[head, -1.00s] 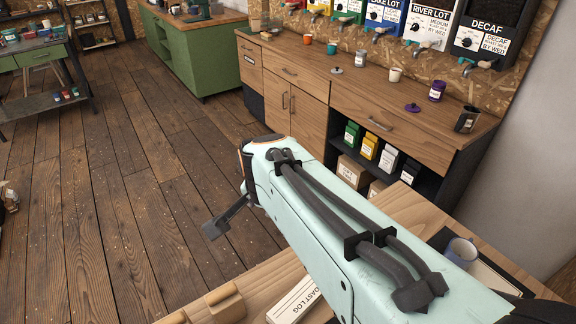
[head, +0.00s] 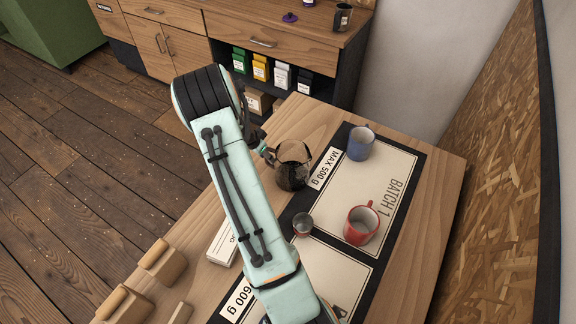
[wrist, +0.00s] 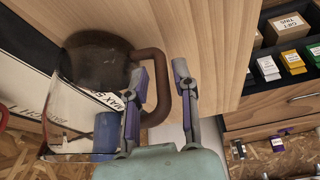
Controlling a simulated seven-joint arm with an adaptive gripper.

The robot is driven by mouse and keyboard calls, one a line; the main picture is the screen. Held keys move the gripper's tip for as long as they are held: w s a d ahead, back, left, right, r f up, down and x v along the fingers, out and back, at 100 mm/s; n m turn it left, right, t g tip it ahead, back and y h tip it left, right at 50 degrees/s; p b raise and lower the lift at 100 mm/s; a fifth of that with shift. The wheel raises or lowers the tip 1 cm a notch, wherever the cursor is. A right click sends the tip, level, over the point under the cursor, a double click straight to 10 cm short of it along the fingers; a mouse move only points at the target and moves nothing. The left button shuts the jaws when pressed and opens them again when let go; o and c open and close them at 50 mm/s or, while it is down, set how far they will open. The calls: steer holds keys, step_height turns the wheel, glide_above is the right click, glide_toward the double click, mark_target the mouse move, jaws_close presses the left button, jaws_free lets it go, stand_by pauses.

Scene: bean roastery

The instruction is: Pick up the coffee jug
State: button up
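The coffee jug (head: 294,177) is clear glass with dark contents and a brown handle. It stands on the wooden table beside the black-edged mat, next to the MAX 500 g label. In the wrist view the jug (wrist: 92,70) is at the left, and its handle (wrist: 165,85) points toward my gripper. My gripper (wrist: 160,68) is open, with one finger on each side of the handle and a visible gap to the outer finger. In the head view my arm hides most of the gripper.
A blue mug (head: 360,143), a red mug (head: 361,224) and a small metal cup (head: 302,225) stand on the mats right of the jug. Wooden-handled blocks (head: 160,263) and a white box (head: 223,243) are at the table's left. A cabinet (head: 190,40) stands behind.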

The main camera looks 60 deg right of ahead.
steer(key=shift+d+f, duration=0.25)
steer(key=shift+f, duration=0.3)
jaws_close()
steer(key=shift+r, duration=0.2)
